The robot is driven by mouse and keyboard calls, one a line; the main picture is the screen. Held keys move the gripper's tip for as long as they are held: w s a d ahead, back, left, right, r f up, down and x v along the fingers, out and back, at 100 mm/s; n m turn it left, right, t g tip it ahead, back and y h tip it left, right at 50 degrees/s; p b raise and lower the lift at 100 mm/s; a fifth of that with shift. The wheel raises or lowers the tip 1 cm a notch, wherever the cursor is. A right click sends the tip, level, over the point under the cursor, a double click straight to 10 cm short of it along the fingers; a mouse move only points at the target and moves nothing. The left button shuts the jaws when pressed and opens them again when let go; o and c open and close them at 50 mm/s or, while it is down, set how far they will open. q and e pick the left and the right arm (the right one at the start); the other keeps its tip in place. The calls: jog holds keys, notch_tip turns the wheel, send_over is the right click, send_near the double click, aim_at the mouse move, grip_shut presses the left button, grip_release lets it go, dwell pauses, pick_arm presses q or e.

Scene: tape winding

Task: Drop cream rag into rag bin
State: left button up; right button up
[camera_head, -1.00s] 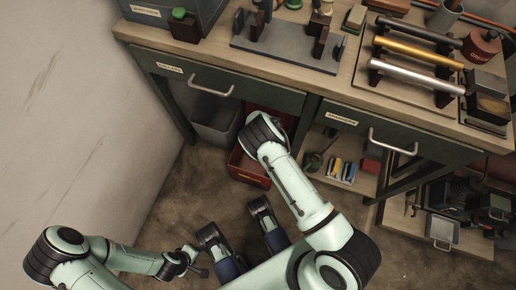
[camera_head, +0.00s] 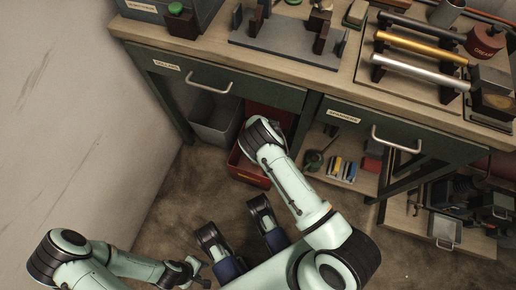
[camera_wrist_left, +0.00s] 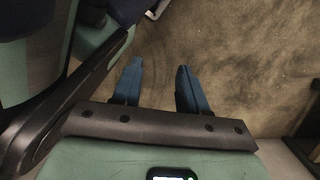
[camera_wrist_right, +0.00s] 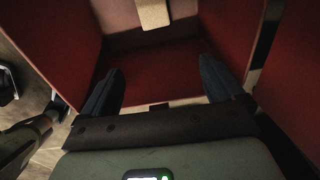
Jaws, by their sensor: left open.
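A red bin (camera_head: 247,170) stands on the floor under the bench, partly hidden by my right arm; I take it for the rag bin. In the right wrist view, red walls (camera_wrist_right: 60,45) surround a dark interior, with a pale plate-like patch (camera_wrist_right: 152,14) at the top. My right gripper (camera_wrist_right: 160,90) is open at these walls, its blue fingers wide apart with nothing visible between them. I cannot make out the cream rag in any view. My left gripper (camera_head: 200,272) is low at the left, away from the bin; its fingers are open and empty over bare floor (camera_wrist_left: 157,85).
A grey bin (camera_head: 215,118) stands left of the red one. The bench (camera_head: 240,62) above carries tools and metal bars (camera_head: 420,60). A lower shelf (camera_head: 345,180) holds small items to the right. A pale wall (camera_head: 60,120) closes off the left.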

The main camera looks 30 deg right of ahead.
pick_arm(q)
jog(key=shift+t, duration=0.8)
jog(key=w, duration=0.1)
jog(key=w+r+p, duration=0.1)
jog(key=w, duration=0.1)
jog(key=w+r+p, duration=0.1)
jog(key=shift+w+d+r, duration=0.2)
jog(key=shift+w+d, duration=0.1)
jog(key=shift+w, duration=0.05)
pick_arm(e)
notch_tip(320, 180, up, 8)
jog(key=shift+a+f, duration=0.2)
jog(key=shift+f, duration=0.05)
